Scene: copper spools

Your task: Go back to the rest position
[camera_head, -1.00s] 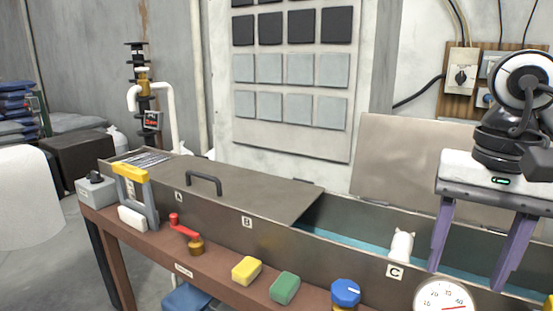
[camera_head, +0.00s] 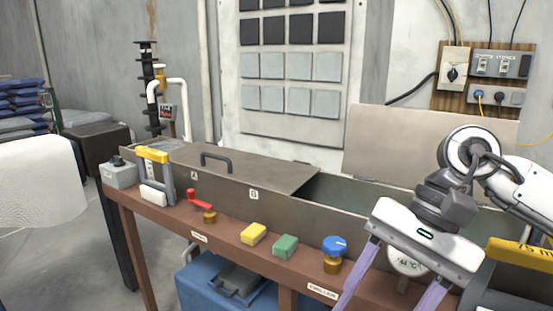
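My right gripper (camera_head: 393,288) hangs at the lower right, in front of the trough and above the bench's front edge. The fingertips reach the bottom edge of the picture. My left gripper is not in view. No copper spool can be made out.
The long metal trough (camera_head: 285,205) has a lid with a handle (camera_head: 217,162) over its left part. A yellow block (camera_head: 254,234), a green block (camera_head: 286,246), a blue knob (camera_head: 334,246) and a red lever (camera_head: 200,199) line the bench front. A gauge (camera_head: 405,262) is partly behind my gripper.

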